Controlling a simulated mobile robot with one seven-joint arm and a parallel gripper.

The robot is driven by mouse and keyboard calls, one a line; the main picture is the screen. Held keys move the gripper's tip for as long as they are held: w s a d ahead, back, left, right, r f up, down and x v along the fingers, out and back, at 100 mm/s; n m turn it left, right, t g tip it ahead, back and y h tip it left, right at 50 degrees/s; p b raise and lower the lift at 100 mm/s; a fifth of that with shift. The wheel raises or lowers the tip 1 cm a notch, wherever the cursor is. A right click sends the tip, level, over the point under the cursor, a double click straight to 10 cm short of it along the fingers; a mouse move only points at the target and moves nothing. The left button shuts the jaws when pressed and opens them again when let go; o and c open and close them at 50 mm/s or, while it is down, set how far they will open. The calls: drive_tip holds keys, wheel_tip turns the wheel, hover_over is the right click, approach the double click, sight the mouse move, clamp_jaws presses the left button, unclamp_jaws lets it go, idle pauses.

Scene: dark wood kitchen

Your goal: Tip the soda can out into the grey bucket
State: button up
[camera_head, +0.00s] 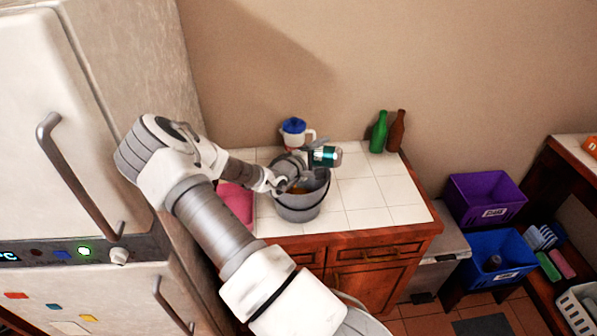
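The soda can (327,156) is teal with a silver end. It lies tipped on its side in the air, its silver end pointing right. My gripper (311,154) is shut on the can from the left and looks to be above the grey bucket's back right rim. The grey bucket (299,214) stands upright on the white tiled counter. Something orange-brown (298,190) shows inside it, partly hidden by my arm. I cannot tell whether liquid is leaving the can.
A white jug with a blue lid (294,131) stands behind the bucket. A green bottle (379,132) and a brown bottle (396,131) stand at the counter's back right. A pink tray (236,203) lies left of the bucket. The counter's right side (395,198) is clear.

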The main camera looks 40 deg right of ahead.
drive_tip(key=shift+r, duration=0.1)
drive_tip(key=shift+w+a+f+n+h+b, duration=0.1)
drive_tip(key=shift+f+n+h+b, duration=0.25)
drive_tip(key=shift+n+b, duration=0.25)
drive_tip(key=shift+w+a+f+n+h+b, duration=0.1)
drive_tip(key=shift+f+n+h+b, duration=0.25)
drive_tip(key=shift+n+b, duration=0.25)
idle(1.0)
drive_tip(key=shift+f+n+b, duration=0.2)
drive_tip(key=shift+n+b, duration=0.1)
drive_tip(key=shift+b, duration=0.1)
drive_tip(key=shift+w+a+r+n+h, duration=0.1)
drive_tip(key=shift+w+r+n+h, duration=0.1)
drive_tip(key=shift+r+n+h, duration=0.25)
drive_tip(key=shift+n+b, duration=0.35)
drive_tip(key=shift+b, duration=0.1)
drive_tip(key=shift+w+a+r+n+h+b, duration=0.3)
drive_tip(key=shift+n+h+b, duration=0.3)
drive_tip(key=shift+n, duration=0.3)
drive_tip(key=shift+w+r+n, duration=0.1)
drive_tip(key=shift+r+n, duration=0.1)
drive_tip(key=shift+n, duration=0.2)
idle(0.4)
